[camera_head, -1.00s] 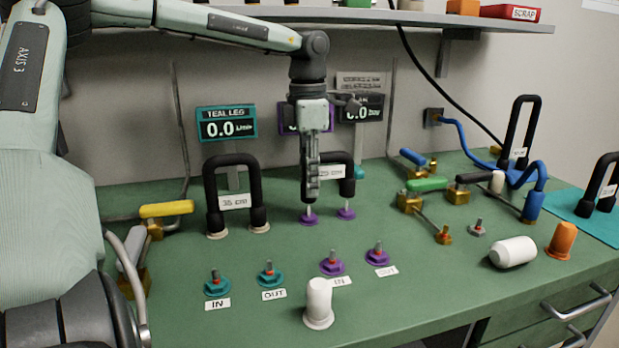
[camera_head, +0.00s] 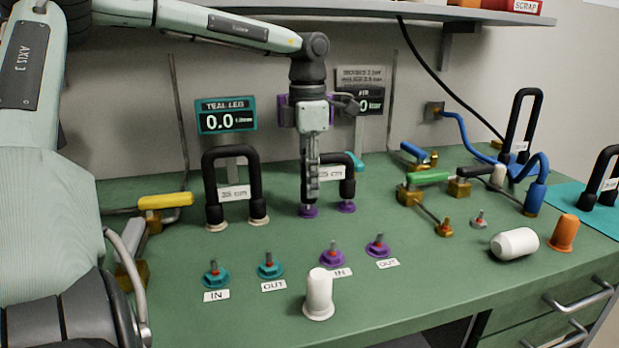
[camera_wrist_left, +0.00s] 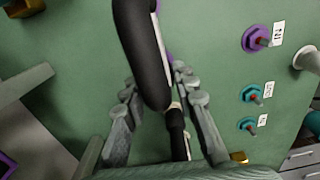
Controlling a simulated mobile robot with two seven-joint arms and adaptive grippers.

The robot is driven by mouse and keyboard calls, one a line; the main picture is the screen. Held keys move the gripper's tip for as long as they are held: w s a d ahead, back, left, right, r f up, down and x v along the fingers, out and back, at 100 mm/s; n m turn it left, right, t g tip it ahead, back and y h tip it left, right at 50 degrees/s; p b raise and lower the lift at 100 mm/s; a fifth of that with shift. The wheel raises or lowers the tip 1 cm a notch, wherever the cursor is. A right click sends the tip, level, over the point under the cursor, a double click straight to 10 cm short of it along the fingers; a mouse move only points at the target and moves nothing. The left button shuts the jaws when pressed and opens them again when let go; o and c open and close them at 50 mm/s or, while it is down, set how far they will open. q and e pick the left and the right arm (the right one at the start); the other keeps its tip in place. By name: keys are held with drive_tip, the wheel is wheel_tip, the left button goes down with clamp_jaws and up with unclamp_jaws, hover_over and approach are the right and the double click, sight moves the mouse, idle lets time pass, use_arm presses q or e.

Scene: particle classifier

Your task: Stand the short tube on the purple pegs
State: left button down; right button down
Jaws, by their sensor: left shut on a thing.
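The short tube (camera_head: 347,170) is a black upside-down U with a 25 cm label at the back of the bench. My left gripper (camera_head: 310,195) points down, shut on its left leg. The leg also shows between my fingers in the left wrist view (camera_wrist_left: 145,50). The tube stands upright, its lower ends at the back purple pegs (camera_head: 347,207). No bare stems show there; the gripper partly hides the left end, so full seating is hard to tell. Two more purple pegs (camera_head: 332,258) stand bare in front, by IN and OUT labels. My right gripper is out of view.
The 35 cm tube (camera_head: 210,185) stands close on the left. Teal pegs (camera_head: 269,267) and an upright white cap (camera_head: 319,293) are in front. Valves (camera_head: 425,180), a lying white cap (camera_head: 514,243) and an orange cap (camera_head: 564,232) are to the right.

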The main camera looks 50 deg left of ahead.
use_arm(q)
drive_tip(key=shift+f+b, duration=0.55)
drive_tip(key=shift+f, duration=0.35)
drive_tip(key=c, duration=1.1)
unclamp_jaws()
drive_tip(key=shift+r, duration=0.1)
drive_tip(key=shift+c, duration=0.2)
wheel_tip(320, 180, up, 12)
drive_tip(key=shift+s, duration=0.1)
